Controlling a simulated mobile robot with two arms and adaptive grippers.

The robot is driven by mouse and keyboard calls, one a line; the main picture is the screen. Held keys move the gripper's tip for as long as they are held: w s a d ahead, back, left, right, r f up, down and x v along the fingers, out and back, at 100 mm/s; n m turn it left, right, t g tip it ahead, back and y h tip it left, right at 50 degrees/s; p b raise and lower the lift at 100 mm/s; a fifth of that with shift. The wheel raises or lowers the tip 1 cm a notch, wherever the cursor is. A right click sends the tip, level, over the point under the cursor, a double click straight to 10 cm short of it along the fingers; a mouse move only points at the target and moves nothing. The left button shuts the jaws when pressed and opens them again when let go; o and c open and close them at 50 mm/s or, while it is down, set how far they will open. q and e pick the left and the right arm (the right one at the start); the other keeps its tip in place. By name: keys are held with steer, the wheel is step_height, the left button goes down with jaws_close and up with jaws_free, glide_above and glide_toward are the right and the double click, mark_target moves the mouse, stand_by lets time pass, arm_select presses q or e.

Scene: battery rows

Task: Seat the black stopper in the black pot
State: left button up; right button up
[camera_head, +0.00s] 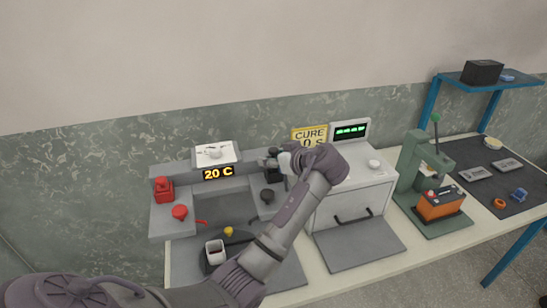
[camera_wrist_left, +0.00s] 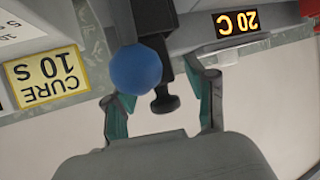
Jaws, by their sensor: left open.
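A black block-like fitting with a small knob (camera_head: 274,171) stands at the back right of the grey station. In the left wrist view the black knob (camera_wrist_left: 165,100) sticks out from the black block (camera_wrist_left: 154,18), between the fingers but not visibly gripped. I cannot tell for sure which of these is the stopper and which the pot. My left gripper (camera_head: 288,164) is open beside the black fitting; it also shows in the left wrist view (camera_wrist_left: 163,108). My right gripper is out of view.
A blue ball (camera_wrist_left: 135,70) is close to the left fingers. A red fitting (camera_head: 163,189) and red round piece (camera_head: 180,212) are at left. A grey cabinet (camera_head: 355,199), green press (camera_head: 420,168) and orange battery (camera_head: 440,204) are at right.

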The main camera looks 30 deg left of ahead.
arm_select(q)
steer(key=b+v, duration=0.4)
steer(key=v, duration=0.8)
